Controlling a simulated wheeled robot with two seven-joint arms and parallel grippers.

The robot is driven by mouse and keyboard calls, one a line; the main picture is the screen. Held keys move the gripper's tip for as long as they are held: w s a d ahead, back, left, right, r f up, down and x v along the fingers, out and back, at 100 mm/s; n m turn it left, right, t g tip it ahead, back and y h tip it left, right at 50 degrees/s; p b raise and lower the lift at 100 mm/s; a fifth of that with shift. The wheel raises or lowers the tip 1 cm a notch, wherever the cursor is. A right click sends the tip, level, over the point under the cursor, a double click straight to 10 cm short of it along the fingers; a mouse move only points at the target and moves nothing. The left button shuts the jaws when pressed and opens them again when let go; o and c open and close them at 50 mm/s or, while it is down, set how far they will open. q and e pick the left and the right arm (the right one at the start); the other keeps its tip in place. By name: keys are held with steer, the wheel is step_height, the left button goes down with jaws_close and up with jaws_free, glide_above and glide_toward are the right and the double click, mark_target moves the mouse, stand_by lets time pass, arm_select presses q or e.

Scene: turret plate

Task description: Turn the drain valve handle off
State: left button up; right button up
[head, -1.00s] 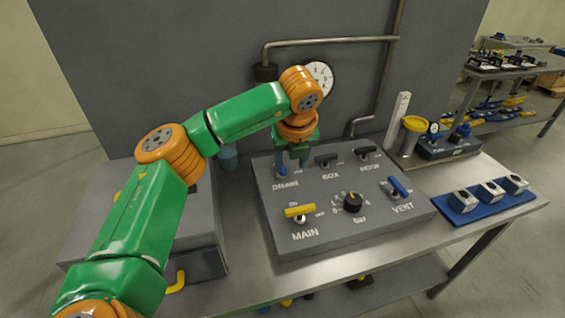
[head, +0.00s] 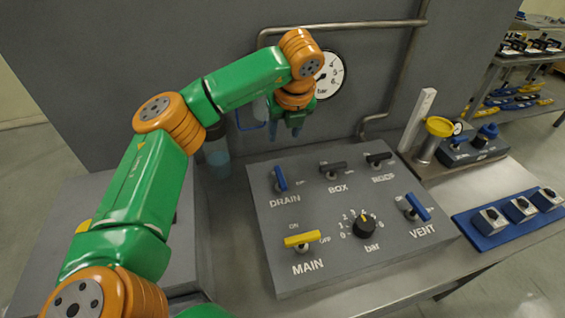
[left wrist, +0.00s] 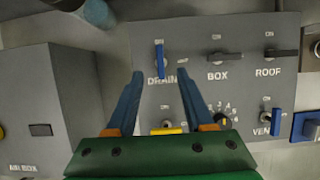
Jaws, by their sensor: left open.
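The blue drain valve handle (head: 280,179) is at the upper left of the grey panel (head: 340,240), above the word DRAIN. It also shows in the left wrist view (left wrist: 159,58), where it stands upright in line with the ON mark above it. My left gripper (head: 286,132) is above and behind the handle in the head view, apart from it and empty. In the left wrist view its two blue fingers (left wrist: 162,78) are spread wide, with the handle just beyond the gap between the tips. My right gripper is out of view.
The panel also has black BOX (head: 333,167) and ROOF (head: 379,158) handles, a yellow MAIN handle (head: 302,240), a blue VENT handle (head: 418,207) and a bar knob (head: 364,226). A gauge (head: 329,74) and pipes are behind. A grey box (left wrist: 45,100) stands left.

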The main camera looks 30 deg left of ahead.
arm_select(q)
step_height(320, 180, down, 3)
steer(key=b, duration=0.7)
glide_toward(281, 177)
steer(key=shift+b+x, duration=0.75)
steer(key=shift+b, duration=0.25)
steer(key=shift+w+a+f, duration=0.15)
steer(key=shift+f, duration=0.1)
steer(key=p+x, duration=0.3)
steer(key=x, duration=0.2)
steer(key=shift+a+f, duration=0.1)
steer(key=shift+w+a+f, duration=0.1)
steer(key=shift+w+f, duration=0.05)
steer(key=shift+f, duration=0.35)
jaws_close()
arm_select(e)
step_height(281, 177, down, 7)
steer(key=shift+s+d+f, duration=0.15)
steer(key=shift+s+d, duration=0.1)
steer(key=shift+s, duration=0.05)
